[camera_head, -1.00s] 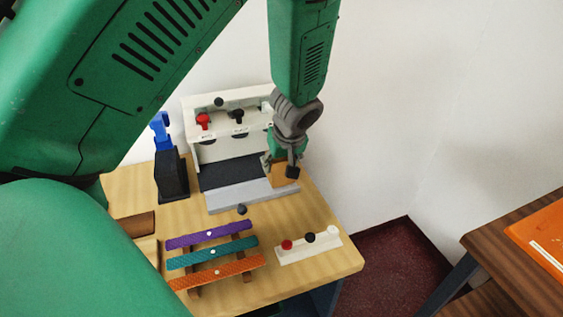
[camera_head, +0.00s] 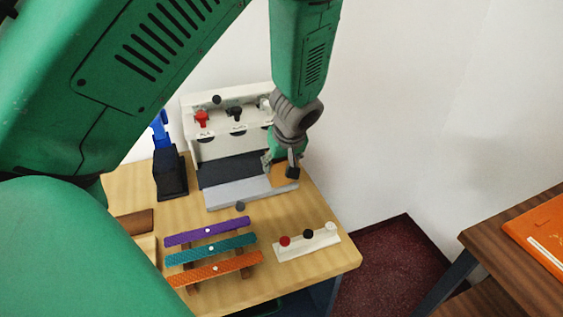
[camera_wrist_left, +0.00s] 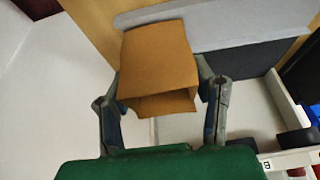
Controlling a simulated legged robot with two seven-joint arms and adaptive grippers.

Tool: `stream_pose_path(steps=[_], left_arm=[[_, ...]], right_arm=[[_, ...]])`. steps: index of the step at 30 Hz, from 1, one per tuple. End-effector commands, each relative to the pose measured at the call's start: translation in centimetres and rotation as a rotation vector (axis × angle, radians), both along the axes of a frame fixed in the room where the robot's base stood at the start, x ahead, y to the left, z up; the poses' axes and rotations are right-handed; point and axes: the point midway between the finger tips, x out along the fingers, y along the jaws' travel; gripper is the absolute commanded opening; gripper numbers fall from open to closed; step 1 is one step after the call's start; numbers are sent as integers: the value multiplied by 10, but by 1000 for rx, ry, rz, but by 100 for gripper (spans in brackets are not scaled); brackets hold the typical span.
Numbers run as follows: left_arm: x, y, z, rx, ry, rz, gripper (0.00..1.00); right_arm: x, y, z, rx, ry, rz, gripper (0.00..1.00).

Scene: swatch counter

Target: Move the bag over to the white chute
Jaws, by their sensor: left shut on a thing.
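The bag (camera_wrist_left: 158,55) is a tan-orange paper bag, seen large between the fingers in the left wrist view. My left gripper (camera_wrist_left: 160,88) is shut on it, a finger on each side. In the head view, the gripper (camera_head: 291,168) and bag (camera_head: 279,173) are at the right end of the white dispenser (camera_head: 197,112). The dispenser has a red knob (camera_head: 202,119), a black knob (camera_head: 236,113) and a pale knob (camera_head: 264,103) at the right. The white chute below the pale knob is mostly hidden behind my left arm. I cannot tell whether the bag touches the counter.
A grey ledge (camera_head: 235,193) runs before the dispenser. A black stand (camera_head: 170,175) with a blue top is left. Purple, teal and orange strips (camera_head: 212,247) lie on a rack in front. A white bar (camera_head: 308,242) with knobs sits right. Another table (camera_head: 515,265) is far right.

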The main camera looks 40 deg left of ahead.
Motion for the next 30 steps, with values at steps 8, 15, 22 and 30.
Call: stream_pose_path(steps=[8, 15, 22, 30], left_arm=[[0, 0, -4, 0, -1, 0, 32], [0, 0, -7, 0, 0, -1, 32], [0, 0, -6, 0, -1, 0, 74], [-1, -2, 0, 0, -1, 0, 74]], right_arm=[[0, 0, -2, 0, 0, 0, 41], [0, 0, -4, 0, 0, 0, 41], [0, 0, -3, 0, 0, 0, 41], [-2, 0, -3, 0, -2, 0, 41]])
